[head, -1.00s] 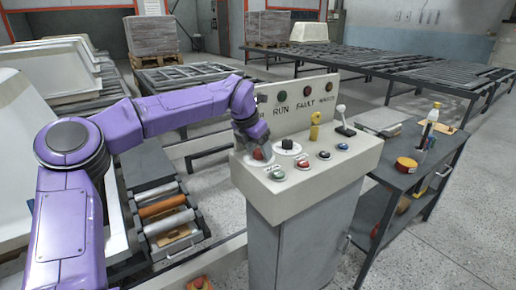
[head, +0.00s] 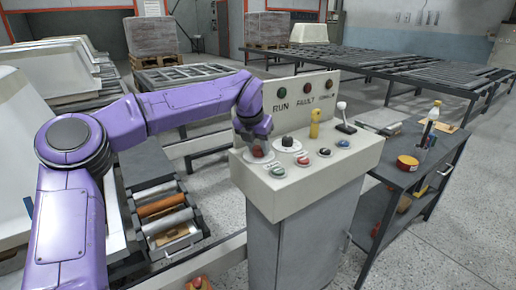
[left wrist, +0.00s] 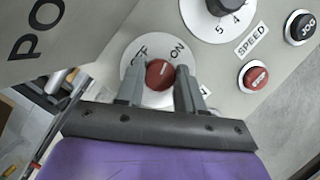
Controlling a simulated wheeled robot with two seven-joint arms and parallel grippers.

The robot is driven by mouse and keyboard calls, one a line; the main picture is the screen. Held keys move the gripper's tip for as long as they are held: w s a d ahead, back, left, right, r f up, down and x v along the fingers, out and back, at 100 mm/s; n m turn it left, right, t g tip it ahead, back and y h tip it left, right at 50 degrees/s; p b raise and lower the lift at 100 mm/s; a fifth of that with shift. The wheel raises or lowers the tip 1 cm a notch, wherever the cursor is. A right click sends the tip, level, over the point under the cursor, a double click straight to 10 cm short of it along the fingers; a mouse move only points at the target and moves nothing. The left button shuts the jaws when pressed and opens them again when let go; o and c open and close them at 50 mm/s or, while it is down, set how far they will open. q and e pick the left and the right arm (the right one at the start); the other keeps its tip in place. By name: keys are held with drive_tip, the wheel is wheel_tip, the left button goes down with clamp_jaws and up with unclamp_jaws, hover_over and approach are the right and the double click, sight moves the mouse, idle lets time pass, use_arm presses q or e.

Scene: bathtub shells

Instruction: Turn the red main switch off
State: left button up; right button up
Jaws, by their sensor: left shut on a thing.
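The red main switch is a round red knob (left wrist: 160,73) on a pale dial plate, with OFF marked to its left and ON to its upper right in the left wrist view. A short white line on the knob slants toward the upper right. My left gripper (left wrist: 160,90) has one finger on each side of the knob and is shut on it. In the head view the knob (head: 257,152) shows at the left end of the console top, under my left gripper (head: 257,144). My right gripper is not in view.
A dark cart (head: 415,175) with tools stands to the right.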

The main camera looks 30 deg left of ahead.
use_arm(q)
drive_tip(key=n+y+b, duration=0.1)
drive_tip(key=n, duration=0.2)
drive_tip(key=shift+d+n, duration=0.1)
drive_tip(key=shift+n, duration=0.3)
drive_tip(key=n+g+y, duration=0.1)
drive_tip(key=n, duration=0.2)
drive_tip(key=shift+w+n+y, duration=0.1)
drive_tip(key=shift+n+y, duration=0.2)
drive_tip(key=n+g, duration=0.1)
drive_tip(key=n, duration=0.2)
drive_tip(key=shift+n+y, duration=0.3)
drive_tip(key=shift+y, duration=0.1)
drive_tip(key=shift+w+d+n+g, duration=0.1)
drive_tip(key=shift+n+g, duration=0.6)
drive_tip(key=shift+n, duration=0.9)
drive_tip(key=o, duration=1)
drive_tip(key=shift+y, duration=0.3)
drive_tip(key=shift+o, duration=0.2)
drive_tip(key=w+p+v, duration=0.1)
drive_tip(key=p+v, duration=0.1)
drive_tip(key=v, duration=0.8)
drive_tip(key=shift+s+r, duration=0.3)
drive_tip(key=shift+s, duration=0.15)
